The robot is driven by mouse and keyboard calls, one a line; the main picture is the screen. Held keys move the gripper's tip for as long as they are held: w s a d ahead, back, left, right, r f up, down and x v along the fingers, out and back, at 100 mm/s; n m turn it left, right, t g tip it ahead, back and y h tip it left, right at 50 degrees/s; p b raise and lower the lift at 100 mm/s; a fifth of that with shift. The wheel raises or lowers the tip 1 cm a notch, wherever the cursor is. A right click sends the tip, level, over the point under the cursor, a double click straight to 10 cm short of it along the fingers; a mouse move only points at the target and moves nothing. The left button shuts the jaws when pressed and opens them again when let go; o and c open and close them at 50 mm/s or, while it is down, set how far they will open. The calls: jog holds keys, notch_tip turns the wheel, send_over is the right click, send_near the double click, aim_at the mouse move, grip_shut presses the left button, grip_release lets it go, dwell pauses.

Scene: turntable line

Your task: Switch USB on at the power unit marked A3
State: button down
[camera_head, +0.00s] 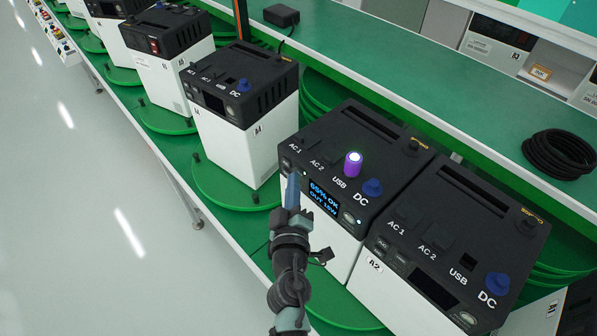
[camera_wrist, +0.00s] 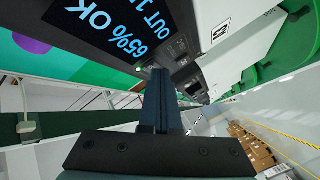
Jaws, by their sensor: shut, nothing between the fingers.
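The power unit (camera_head: 340,130) in front of my gripper has a black top marked AC 1, AC 2, USB and DC. Its mark is covered in the head view; a small label (camera_wrist: 221,30) shows in the wrist view, too tilted to read surely. It stands between units marked A2 and A4. Its lit display (camera_head: 323,197) reads 65% OK, OUT 15W. A purple cylinder (camera_head: 353,165) with a glowing white top stands by the USB mark. My gripper (camera_head: 292,187) is shut and empty, its tips at the front panel left of the display. I cannot tell whether they touch.
Unit A2 (camera_head: 455,240) stands close at the right, with a dark display. Unit A4 (camera_head: 240,85) stands behind at the left on a green turntable (camera_head: 215,183). A coiled black cable (camera_head: 558,158) lies on the green bench at the right. The aisle floor (camera_head: 80,220) at the left is clear.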

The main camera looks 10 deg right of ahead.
dwell(0.3)
jog(key=shift+s+a, duration=0.45)
jog(key=shift+a, duration=0.15)
jog(key=shift+s+a+b, duration=0.65)
jog(key=shift+s+a, duration=0.1)
jog(key=shift+a, duration=0.25)
jog(key=shift+s+a+b, duration=0.65)
jog(key=shift+s+a, duration=0.05)
jog(key=shift+a, duration=0.3)
